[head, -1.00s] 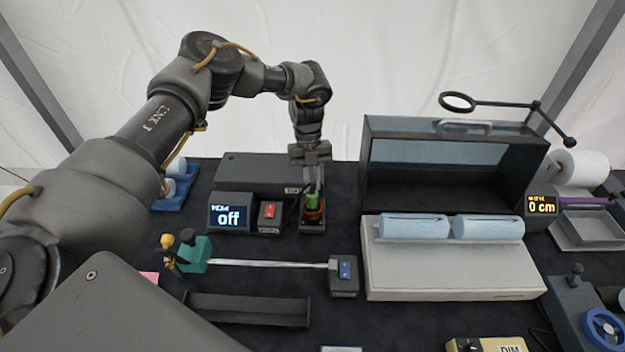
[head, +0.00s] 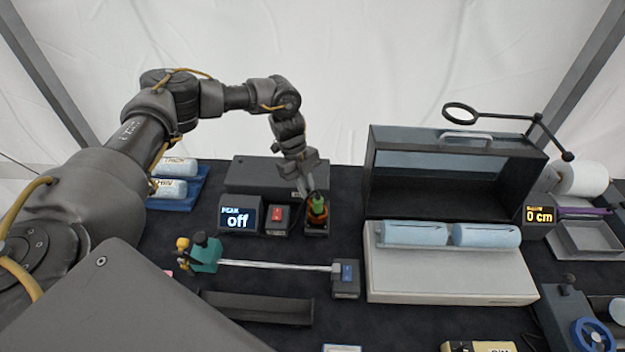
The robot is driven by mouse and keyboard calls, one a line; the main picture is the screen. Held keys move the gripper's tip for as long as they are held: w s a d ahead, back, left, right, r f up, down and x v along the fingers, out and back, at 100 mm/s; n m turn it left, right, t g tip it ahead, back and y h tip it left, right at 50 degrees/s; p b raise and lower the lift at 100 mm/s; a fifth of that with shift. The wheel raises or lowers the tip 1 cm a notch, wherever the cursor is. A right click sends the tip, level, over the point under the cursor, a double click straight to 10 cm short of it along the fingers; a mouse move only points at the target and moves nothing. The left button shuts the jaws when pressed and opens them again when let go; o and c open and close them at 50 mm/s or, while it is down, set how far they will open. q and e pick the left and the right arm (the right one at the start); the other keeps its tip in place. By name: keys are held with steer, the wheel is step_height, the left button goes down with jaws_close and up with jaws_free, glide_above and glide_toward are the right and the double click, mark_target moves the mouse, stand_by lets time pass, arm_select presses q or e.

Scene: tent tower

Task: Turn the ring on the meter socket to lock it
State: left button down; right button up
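The meter socket (head: 316,231) is a small dark block on the table, right of the red switch. An orange ring (head: 317,216) sits on it, with a green plug (head: 318,204) standing up through its middle. My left gripper (head: 312,196) points down at the plug and ring from above, tilted. Its fingers overlap the green plug in the head view; whether they grip the ring or stand open around it is too small to tell. My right gripper is not in view.
The meter display (head: 239,216) reads "PEAK off", next to a red switch (head: 277,217). An open dark case (head: 455,165) with blue rolls in front stands to the right. A teal clamp (head: 206,254) with a rod lies in front.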

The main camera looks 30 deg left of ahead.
arm_select(q)
steer(key=s+n+t+p, duration=0.1)
steer(key=n+p, duration=0.1)
steer(key=s+n+p, duration=0.1)
steer(key=n+p, duration=0.1)
steer(key=s+a+n+t+p, duration=0.1)
steer(key=s+n+p, duration=0.1)
steer(key=shift+a+r+t+p, duration=0.1)
steer(key=shift+r+t+p, duration=0.1)
steer(key=shift+t+p, duration=0.15)
steer(key=n, duration=0.1)
steer(key=s+n+t+p, duration=0.1)
steer(key=n, duration=0.1)
steer(key=shift+s+f, duration=0.15)
steer(key=shift+s+d+f+n+t+y, duration=0.1)
steer(key=shift+s+d+n+t+y, duration=0.25)
steer(key=shift+n, duration=0.4)
steer(key=shift+s+d+n+t+y, duration=0.1)
steer(key=shift+s+n, duration=0.35)
steer(key=shift+n, duration=0.3)
steer(key=c, duration=1.4)
jaws_free()
steer(key=shift+c, duration=0.2)
steer(key=b+v, duration=0.1)
steer(key=v, duration=0.9)
steer(key=shift+r+b, duration=0.3)
steer(key=shift+r, duration=0.1)
steer(key=shift+s, duration=0.15)
